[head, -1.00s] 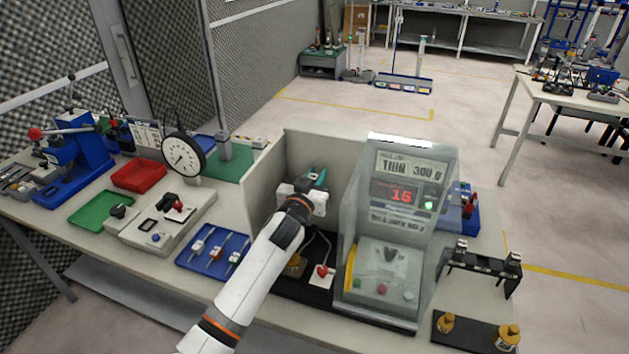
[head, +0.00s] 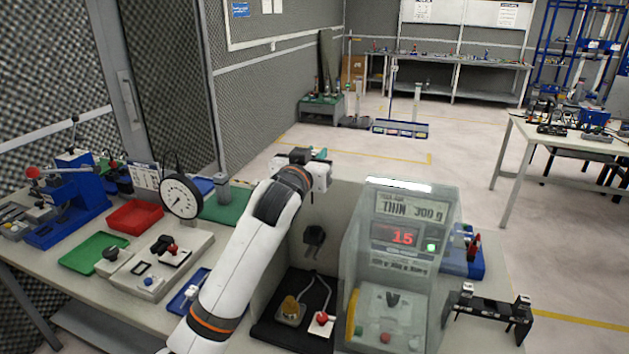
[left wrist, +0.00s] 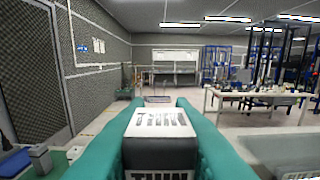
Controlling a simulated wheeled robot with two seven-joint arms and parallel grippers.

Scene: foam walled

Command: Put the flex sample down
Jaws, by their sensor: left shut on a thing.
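My left gripper (head: 321,154) is raised at the top edge of the grey walled bay, with its teal fingers mostly hidden behind the wrist in the head view. In the left wrist view, the gripper's teal fingers (left wrist: 160,108) are shut on the flex sample (left wrist: 160,124), a black block with white labels reading THIN. The sample's lower part is out of view, and the head view hides it behind the wrist. My right gripper is not in view.
The bay's black floor (head: 270,331) holds a brass piece (head: 291,308) and a red knob (head: 322,318). The tester (head: 395,265), reading 15, stands right of it. Left are a blue tray (head: 180,303), partly hidden by my arm, a dial gauge (head: 181,195) and a green tray (head: 92,252).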

